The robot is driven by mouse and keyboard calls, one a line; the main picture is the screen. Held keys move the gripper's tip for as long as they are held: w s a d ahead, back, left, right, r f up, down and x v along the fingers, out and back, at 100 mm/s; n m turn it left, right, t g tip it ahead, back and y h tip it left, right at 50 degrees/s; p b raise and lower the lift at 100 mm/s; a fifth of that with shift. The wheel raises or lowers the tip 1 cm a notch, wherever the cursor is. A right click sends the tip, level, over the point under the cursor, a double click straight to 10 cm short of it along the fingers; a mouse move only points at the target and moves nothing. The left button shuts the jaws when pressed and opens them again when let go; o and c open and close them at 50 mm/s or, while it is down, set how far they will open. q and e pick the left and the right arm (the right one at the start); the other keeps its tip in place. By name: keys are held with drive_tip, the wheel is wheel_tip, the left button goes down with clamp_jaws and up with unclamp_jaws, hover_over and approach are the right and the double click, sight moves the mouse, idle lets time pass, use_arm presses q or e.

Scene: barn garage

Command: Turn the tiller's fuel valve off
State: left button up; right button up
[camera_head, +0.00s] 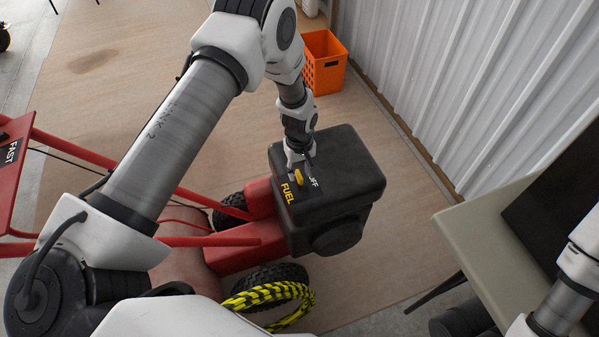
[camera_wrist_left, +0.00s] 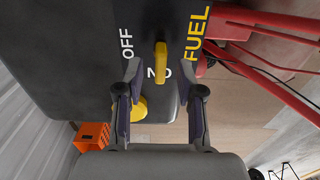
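The tiller's black engine housing (camera_head: 345,165) has a yellow fuel valve lever (camera_head: 299,178) on top, with FUEL and OFF lettering beside it. In the left wrist view the lever (camera_wrist_left: 161,60) has one end by the upside-down ON label (camera_wrist_left: 151,72). The OFF label (camera_wrist_left: 127,44) is to its left and FUEL (camera_wrist_left: 197,34) to its right. My left gripper (camera_head: 302,163) is at the lever. In the wrist view its fingers (camera_wrist_left: 160,66) are apart, with the lever between the tips. I cannot tell whether they touch it. My right gripper is out of view.
A round yellow part (camera_wrist_left: 138,109) is partly hidden by a left gripper finger. Red tiller bars (camera_head: 190,190) and a yellow-black coil (camera_head: 275,294) are near. A corrugated wall (camera_head: 470,70), an orange crate (camera_head: 323,65) and a table (camera_head: 475,235) border the floor.

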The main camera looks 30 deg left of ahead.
use_arm(q)
wheel_tip(320, 180, down, 2)
drive_tip(key=shift+a, duration=0.1)
drive_tip(key=shift+f, duration=0.2)
clamp_jaws()
